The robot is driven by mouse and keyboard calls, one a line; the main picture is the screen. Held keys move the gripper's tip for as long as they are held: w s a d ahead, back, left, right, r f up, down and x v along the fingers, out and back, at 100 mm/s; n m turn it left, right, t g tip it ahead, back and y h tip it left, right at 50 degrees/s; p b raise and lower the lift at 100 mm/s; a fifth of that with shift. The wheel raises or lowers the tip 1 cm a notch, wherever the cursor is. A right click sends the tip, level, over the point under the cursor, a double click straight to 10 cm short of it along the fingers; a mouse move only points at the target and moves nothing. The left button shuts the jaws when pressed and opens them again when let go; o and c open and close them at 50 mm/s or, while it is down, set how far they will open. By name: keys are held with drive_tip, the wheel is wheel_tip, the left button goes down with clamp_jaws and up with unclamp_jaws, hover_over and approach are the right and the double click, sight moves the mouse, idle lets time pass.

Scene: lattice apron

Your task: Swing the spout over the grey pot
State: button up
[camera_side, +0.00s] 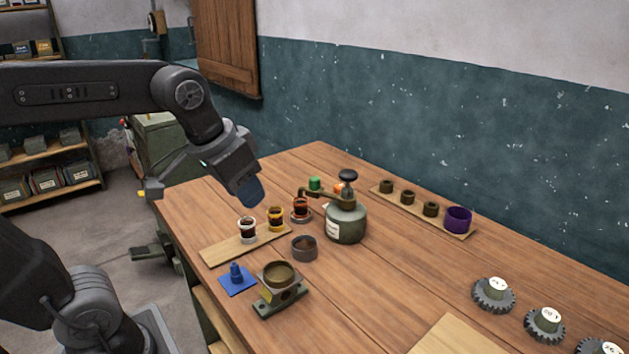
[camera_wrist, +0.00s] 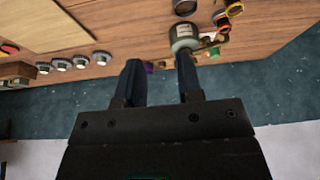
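The dispenser (camera_side: 346,223) is a squat grey-green can with a white label and a dark knob on top. Its brown spout (camera_side: 322,193) reaches left from the top, and its tip is near a small jar with red contents (camera_side: 301,208). The grey pot (camera_side: 304,248) is a small open cup in front of and left of the dispenser. The spout does not appear to be over it. My gripper (camera_side: 250,195) is in the air left of the spout, apart from it. In the wrist view my gripper (camera_wrist: 159,68) has its two dark fingers apart with nothing held. The dispenser also shows there (camera_wrist: 184,40), partly behind the right finger.
Jars with dark (camera_side: 247,229) and yellow (camera_side: 276,218) contents stand on a board at left. A brass-coloured bowl on a stand (camera_side: 280,278) and a blue piece (camera_side: 237,277) are in front. A purple cup (camera_side: 458,219) and gears (camera_side: 493,294) stand at right.

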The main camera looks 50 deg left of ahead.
drive_tip(key=o, duration=0.4)
drive_tip(key=w+a+r, duration=0.1)
drive_tip(key=w, duration=0.3)
drive_tip(key=w+a+r+g, duration=0.1)
drive_tip(key=w+a+r, duration=0.1)
drive_tip(key=w, duration=0.3)
drive_tip(key=w+a+r+n+g, duration=0.1)
drive_tip(key=w+a, duration=0.1)
drive_tip(key=w, duration=0.2)
drive_tip(key=shift+w+a+r, duration=0.2)
drive_tip(key=shift+w+a, duration=0.05)
drive_tip(key=shift+w, duration=0.05)
drive_tip(key=n+g, duration=0.1)
drive_tip(key=g, duration=0.2)
approach(314, 178)
wheel_tip(314, 178, down, 10)
drive_tip(key=shift+s+a+f, duration=0.1)
drive_tip(key=shift+s, duration=0.05)
clamp_jaws()
